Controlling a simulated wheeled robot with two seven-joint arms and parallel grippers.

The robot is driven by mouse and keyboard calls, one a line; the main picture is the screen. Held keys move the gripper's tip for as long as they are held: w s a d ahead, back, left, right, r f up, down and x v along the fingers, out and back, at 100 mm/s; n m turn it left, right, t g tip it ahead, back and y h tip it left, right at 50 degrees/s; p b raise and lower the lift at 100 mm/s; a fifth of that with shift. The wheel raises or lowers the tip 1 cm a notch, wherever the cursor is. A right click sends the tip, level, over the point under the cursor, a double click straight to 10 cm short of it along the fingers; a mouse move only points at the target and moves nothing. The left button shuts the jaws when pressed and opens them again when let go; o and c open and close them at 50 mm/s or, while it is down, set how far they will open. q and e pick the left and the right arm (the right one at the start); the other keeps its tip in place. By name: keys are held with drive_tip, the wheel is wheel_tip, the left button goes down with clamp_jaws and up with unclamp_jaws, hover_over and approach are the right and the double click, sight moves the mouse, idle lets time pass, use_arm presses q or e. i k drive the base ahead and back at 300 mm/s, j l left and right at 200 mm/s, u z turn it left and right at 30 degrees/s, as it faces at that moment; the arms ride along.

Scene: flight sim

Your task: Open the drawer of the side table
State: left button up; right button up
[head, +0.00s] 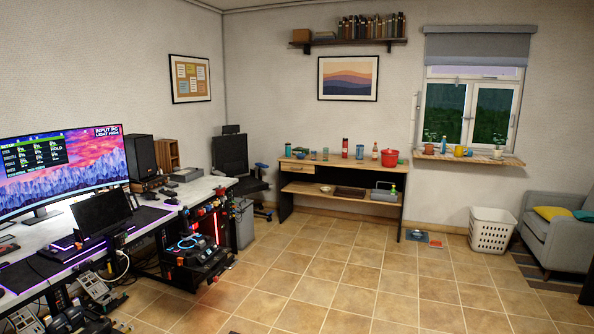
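The side table (391,202) stands against the far wall, right of the desk, with a wooden top, dark side panels and a lower shelf. A light wood drawer front (297,167) seems to sit under the left part of its top. It looks flush and closed, but is too small to be certain. Bottles, cups and a red pot (390,158) stand on the top. Neither of my grippers shows in the head view.
A long desk (200,186) with monitor and flight gear fills the left. An office chair (232,158) stands left of the table. A white basket (491,230) and grey sofa (560,236) are at right. The tiled floor (340,270) in front is largely clear.

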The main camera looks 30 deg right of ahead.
sight(302, 168)
drive_tip(key=i+l+z, duration=0.6)
drive_tip(key=i+l, duration=0.2)
drive_tip(key=i+l+z, duration=0.3)
drive_tip(key=i, duration=0.2)
drive_tip(key=i+l+z, duration=0.1)
drive_tip(key=i+z, duration=0.2)
drive_tip(key=i, duration=0.2)
drive_tip(key=i+z, duration=0.3)
drive_tip(key=i, duration=3.9)
drive_tip(key=i+u, duration=0.15)
drive_tip(key=i, duration=0.35)
drive_tip(key=i+l+u, duration=0.2)
drive_tip(key=i, duration=0.3)
drive_tip(key=i+l+u, duration=0.15)
drive_tip(key=i, duration=0.35)
